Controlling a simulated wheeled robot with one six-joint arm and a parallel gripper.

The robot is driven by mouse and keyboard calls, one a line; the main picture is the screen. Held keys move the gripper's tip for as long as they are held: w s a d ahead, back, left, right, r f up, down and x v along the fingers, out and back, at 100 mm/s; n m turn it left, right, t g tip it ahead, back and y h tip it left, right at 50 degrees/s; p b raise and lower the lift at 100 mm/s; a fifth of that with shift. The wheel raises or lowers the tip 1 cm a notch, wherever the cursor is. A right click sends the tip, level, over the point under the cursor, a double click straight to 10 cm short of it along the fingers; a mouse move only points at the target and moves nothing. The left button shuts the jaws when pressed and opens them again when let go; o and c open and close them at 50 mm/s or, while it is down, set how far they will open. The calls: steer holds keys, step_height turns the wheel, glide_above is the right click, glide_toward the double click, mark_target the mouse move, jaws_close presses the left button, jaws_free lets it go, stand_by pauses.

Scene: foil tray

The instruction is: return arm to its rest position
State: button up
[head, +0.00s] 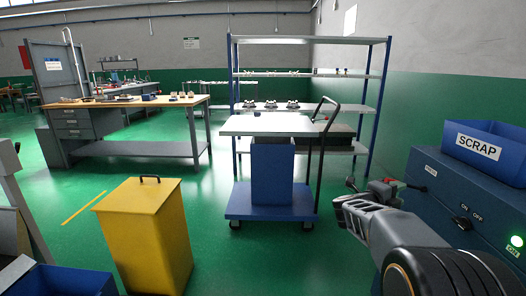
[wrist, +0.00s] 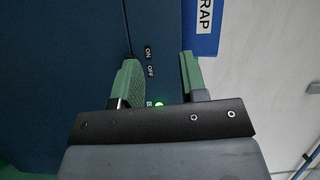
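My gripper (wrist: 158,75) shows in the wrist view with its two green fingers spread apart and nothing between them. Beyond the fingers is the front of a dark blue cabinet (wrist: 70,60) with ON and OFF labels and a lit green light. In the head view my arm reaches in from the lower right, in front of the same cabinet (head: 432,200). My fingers cannot be made out clearly in the head view. I cannot tell whether they touch the cabinet; no contact is visible.
A blue SCRAP bin (head: 490,160) stands on the cabinet. A blue cart (head: 270,207) with a raised light top is at the centre, before a shelf rack (head: 310,40). A yellow lidded bin (head: 150,240) stands left. Green floor lies open between bin and cart.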

steer(key=a+r+n+t+y+p, duration=0.8)
steer(key=a+r+n+y+p, duration=0.6)
steer(key=a+n, duration=0.35)
steer(key=s+a+n+g+y+p, duration=0.1)
steer(key=s+n+g+p, duration=0.4)
steer(key=s, duration=0.6)
steer(key=s+a+r+n+g+y+p, duration=0.1)
steer(key=s+a+n+g+p, duration=0.3)
steer(key=s, duration=0.7)
steer(key=n+g+y+p, duration=0.1)
steer(key=n+g+p, duration=0.1)
steer(key=n+p, duration=0.1)
steer(key=shift+a+n+p, duration=0.3)
steer(key=shift+n+p, duration=0.1)
steer(key=shift+n, duration=0.25)
steer(key=shift+s, duration=0.1)
